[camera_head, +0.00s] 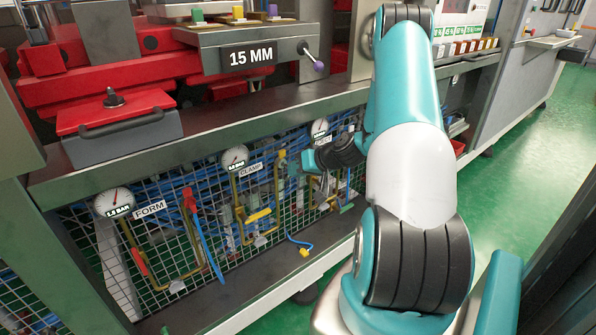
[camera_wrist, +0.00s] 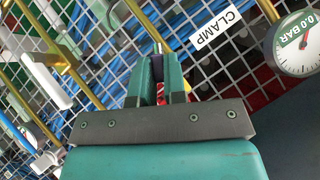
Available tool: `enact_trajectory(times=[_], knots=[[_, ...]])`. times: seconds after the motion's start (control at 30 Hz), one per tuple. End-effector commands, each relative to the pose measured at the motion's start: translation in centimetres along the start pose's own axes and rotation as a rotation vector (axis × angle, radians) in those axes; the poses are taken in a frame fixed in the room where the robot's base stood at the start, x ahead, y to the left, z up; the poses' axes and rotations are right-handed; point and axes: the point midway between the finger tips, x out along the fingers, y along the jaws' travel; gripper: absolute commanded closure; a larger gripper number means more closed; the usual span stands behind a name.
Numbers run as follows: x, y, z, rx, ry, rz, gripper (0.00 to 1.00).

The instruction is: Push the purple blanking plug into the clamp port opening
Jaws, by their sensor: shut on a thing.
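My gripper (camera_head: 305,161) is in front of the wire mesh, right of the CLAMP label (camera_head: 250,169). In the wrist view my gripper (camera_wrist: 157,52) has its fingers close together on a small thing; only a grey tip shows between them. No purple shows there, so I cannot tell whether it is the plug. The CLAMP label also shows in the wrist view (camera_wrist: 216,27), ahead and right of the fingers. I cannot make out the clamp port opening.
The clamp gauge (camera_head: 235,157) hangs on the mesh among brass pipes and blue hoses. A blue hose with a yellow end (camera_head: 304,250) lies low. The green floor at right is open.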

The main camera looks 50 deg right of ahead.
Motion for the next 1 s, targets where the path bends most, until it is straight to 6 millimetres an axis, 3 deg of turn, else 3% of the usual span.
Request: enact_trajectory(times=[1.0], knots=[[1.9, 0.0, -1.7, -0.001, 0.000, -0.001, 1.00]])
